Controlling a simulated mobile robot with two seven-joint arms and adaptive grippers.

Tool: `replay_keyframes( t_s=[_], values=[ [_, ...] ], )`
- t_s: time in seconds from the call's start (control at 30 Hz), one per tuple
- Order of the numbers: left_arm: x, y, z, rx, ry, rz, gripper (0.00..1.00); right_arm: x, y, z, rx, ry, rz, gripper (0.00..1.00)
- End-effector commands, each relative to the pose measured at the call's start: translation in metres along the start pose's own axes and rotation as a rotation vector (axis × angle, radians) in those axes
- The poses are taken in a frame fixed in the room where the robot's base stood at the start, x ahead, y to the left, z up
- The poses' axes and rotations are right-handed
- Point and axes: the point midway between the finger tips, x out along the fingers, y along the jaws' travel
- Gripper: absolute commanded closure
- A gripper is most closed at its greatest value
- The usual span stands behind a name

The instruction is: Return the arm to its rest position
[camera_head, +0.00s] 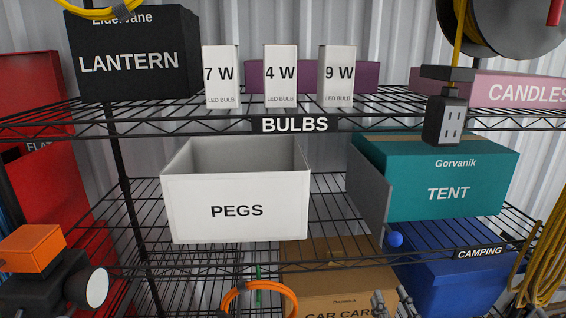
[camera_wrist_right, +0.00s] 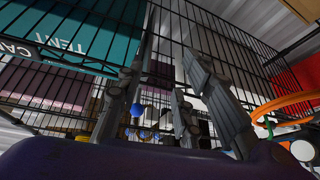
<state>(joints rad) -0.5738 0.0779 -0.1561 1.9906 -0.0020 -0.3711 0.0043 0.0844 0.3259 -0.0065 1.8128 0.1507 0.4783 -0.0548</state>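My right gripper (camera_head: 391,303) shows at the bottom edge of the head view, in front of the brown car-care box. Only its grey fingertips are visible there, and they stand apart. In the right wrist view the jointed grey fingers of my right gripper (camera_wrist_right: 162,88) are spread, with nothing held between them. They point up towards the underside of the wire shelf. Most of the right arm is out of view. My left gripper and left arm show in neither view.
A white PEGS bin (camera_head: 237,208), a teal TENT box (camera_head: 445,175) and a blue ball (camera_head: 395,240) are on the middle shelf. A brown box (camera_head: 330,270) and blue bin (camera_head: 460,278) are below. An orange loop (camera_head: 260,288) and black lamp (camera_head: 50,285) are lower left.

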Motion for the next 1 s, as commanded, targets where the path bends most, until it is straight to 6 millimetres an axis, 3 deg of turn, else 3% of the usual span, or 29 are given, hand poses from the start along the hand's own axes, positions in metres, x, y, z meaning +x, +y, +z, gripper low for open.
replay_keyframes(
  t_s=[0.1, 0.23, 0.37, 0.4, 0.53, 0.7, 0.8, 1.0],
  values=[
    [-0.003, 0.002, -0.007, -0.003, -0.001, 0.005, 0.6, -0.053, -0.031, 0.062, 0.041, -0.338, -0.021, 0.66],
    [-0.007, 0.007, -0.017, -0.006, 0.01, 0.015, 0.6, -0.135, -0.062, 0.107, 0.086, -0.663, -0.031, 0.66],
    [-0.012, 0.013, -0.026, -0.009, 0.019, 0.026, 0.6, -0.227, -0.091, 0.126, 0.131, -0.939, -0.029, 0.66],
    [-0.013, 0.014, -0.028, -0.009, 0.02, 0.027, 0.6, -0.254, -0.099, 0.126, 0.145, -1.011, -0.026, 0.66],
    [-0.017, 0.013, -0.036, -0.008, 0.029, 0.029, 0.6, -0.326, -0.121, 0.116, 0.189, -1.174, -0.011, 0.66],
    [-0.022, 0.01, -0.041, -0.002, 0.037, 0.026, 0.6, -0.374, -0.134, 0.101, 0.224, -1.246, 0.014, 0.66],
    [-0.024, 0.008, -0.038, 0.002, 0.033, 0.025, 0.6, -0.384, -0.134, 0.1, 0.226, -1.261, 0.019, 0.66],
    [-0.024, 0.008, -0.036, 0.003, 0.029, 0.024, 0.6, -0.385, -0.134, 0.1, 0.225, -1.263, 0.018, 0.66]
  ],
)
